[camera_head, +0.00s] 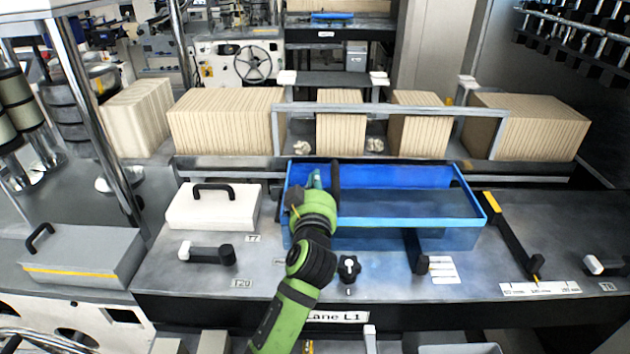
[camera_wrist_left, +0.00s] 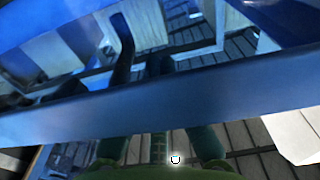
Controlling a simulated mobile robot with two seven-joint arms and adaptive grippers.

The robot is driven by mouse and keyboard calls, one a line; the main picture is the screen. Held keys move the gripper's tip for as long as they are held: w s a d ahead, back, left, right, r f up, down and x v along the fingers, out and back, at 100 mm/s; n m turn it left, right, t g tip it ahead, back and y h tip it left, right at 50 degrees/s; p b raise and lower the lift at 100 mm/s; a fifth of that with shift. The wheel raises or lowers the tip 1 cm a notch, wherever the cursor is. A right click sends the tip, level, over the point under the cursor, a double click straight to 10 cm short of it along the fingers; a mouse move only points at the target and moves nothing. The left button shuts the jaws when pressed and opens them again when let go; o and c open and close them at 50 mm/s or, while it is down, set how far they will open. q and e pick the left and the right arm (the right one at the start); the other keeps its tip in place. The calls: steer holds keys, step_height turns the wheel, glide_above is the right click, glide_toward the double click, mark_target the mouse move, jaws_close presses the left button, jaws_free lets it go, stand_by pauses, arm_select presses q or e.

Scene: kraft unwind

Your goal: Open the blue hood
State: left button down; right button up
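The blue hood (camera_head: 400,178) is a see-through box-shaped cover with a brighter blue rim on the bench in the head view. It sits low over the bench and appears closed. My left gripper (camera_head: 324,178) is at the hood's left part, with its fingers apart. In the left wrist view, a wide blue band of the hood (camera_wrist_left: 240,88) crosses in front of the fingers (camera_wrist_left: 158,145) and hides their tips. Dark upright shapes show beyond the band; I cannot tell if they are finger or handle parts. Contact with the hood is unclear. My right gripper is not in view.
A white box lid with a black handle (camera_head: 212,207) lies left of the hood. A black knob (camera_head: 348,268) and levers stand in front. A grey rail frame (camera_head: 390,109) and rows of kraft stacks (camera_head: 225,122) lie behind. A yellow-tipped black bar (camera_head: 512,235) stands right.

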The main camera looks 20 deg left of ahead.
arm_select(q)
steer(key=c, duration=1.2)
jaws_free()
steer(key=v, duration=0.7)
steer(key=shift+s, duration=0.3)
steer(key=shift+w+d, duration=0.1)
